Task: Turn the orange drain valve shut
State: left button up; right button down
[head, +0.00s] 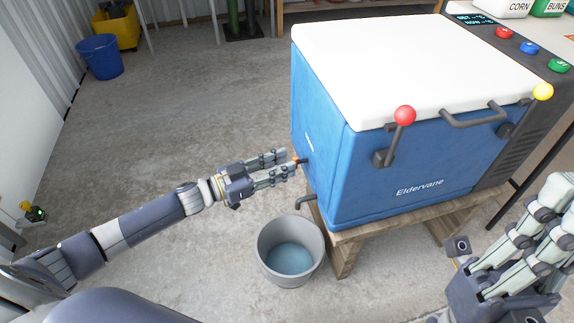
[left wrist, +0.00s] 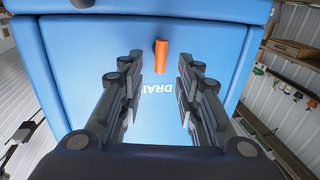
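The orange drain valve (head: 296,161) is a small handle on the left side of the blue cooler (head: 400,185), above a dark spout (head: 304,202). In the left wrist view the orange handle (left wrist: 161,56) stands lengthwise in the picture, near partly hidden "DRAIN" lettering (left wrist: 155,98). My left gripper (head: 288,161) is open, its fingertips close to the valve. In the left wrist view the handle lies between the two fingers' lines with gaps on both sides; contact is not visible. My right gripper (head: 562,212) is open and empty at the lower right, partly cut off.
A grey bucket with water (head: 264,262) stands on the floor below the spout. The cooler sits on a wooden stand (head: 343,258). Red-knobbed (head: 404,116) and yellow-knobbed (head: 543,92) levers stick out from its front.

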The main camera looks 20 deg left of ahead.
pick_arm(q)
jog(key=shift+x, duration=1.05)
grip_shut()
